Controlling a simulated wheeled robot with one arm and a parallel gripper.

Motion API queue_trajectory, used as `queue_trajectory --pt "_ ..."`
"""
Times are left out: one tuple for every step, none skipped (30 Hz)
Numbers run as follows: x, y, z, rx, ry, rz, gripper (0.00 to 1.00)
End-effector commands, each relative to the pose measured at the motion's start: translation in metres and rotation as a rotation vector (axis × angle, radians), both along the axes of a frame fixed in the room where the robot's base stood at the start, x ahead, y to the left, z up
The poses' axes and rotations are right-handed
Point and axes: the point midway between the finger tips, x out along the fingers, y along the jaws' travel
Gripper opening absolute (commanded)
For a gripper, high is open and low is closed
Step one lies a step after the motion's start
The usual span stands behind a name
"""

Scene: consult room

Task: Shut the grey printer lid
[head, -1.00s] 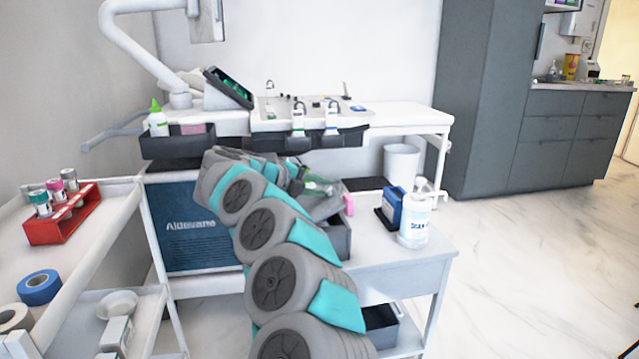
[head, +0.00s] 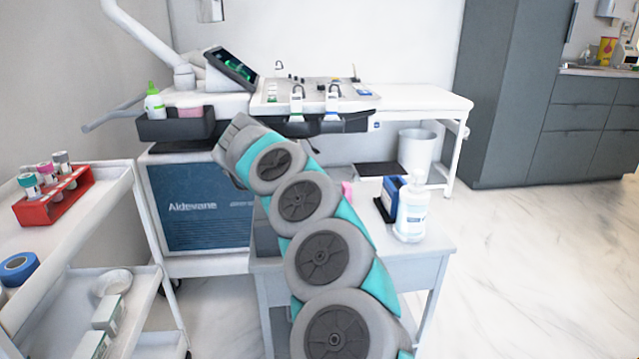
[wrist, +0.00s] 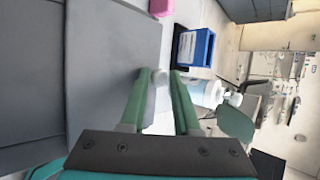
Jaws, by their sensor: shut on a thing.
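In the wrist view a flat grey panel, which looks like the printer lid (wrist: 112,55), fills the left side. My gripper (wrist: 161,76) has two green fingers at the panel's right edge. They are shut on a small pale piece that seems to be part of the lid; the exact contact is hard to see. In the head view my arm covers my gripper and nearly all of the printer, so the lid's angle cannot be told there.
A blue box (head: 391,196) and a white bottle (head: 411,212) stand on the right of the grey trolley (head: 405,258), near a pink item (head: 347,190). The left cart (head: 90,215) holds a red tube rack (head: 52,203). Floor at right is clear.

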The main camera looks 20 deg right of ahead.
Motion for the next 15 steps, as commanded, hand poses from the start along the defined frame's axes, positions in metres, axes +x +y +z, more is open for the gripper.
queue_trajectory --pt "-0.006 -0.0148 -0.0016 -0.002 0.002 -0.031 0.0" --pt "-0.006 -0.0145 -0.0024 0.001 0.002 -0.032 0.0" --pt "-0.006 -0.0142 -0.0032 0.003 0.002 -0.031 0.0" --pt "-0.0061 -0.0141 -0.0036 0.003 0.002 -0.031 0.0" --pt "-0.0061 -0.014 -0.004 0.005 0.003 -0.031 0.0" --pt "-0.0061 -0.014 -0.0045 0.005 0.003 -0.031 0.0" --pt "-0.0062 -0.014 -0.005 0.005 0.005 -0.031 0.0" --pt "-0.0062 -0.014 -0.0053 0.005 0.005 -0.031 0.0" --pt "-0.0063 -0.014 -0.0056 0.004 0.006 -0.032 0.0" --pt "-0.0064 -0.014 -0.0059 0.004 0.006 -0.032 0.0" --pt "-0.0065 -0.014 -0.0063 0.004 0.006 -0.032 0.0" --pt "-0.0065 -0.014 -0.0066 0.004 0.007 -0.032 0.0" --pt "-0.0066 -0.014 -0.0069 0.004 0.007 -0.032 0.0" --pt "-0.0066 -0.014 -0.0071 0.004 0.008 -0.032 0.32" --pt "-0.0066 -0.0139 -0.0075 0.005 0.009 -0.031 0.37"
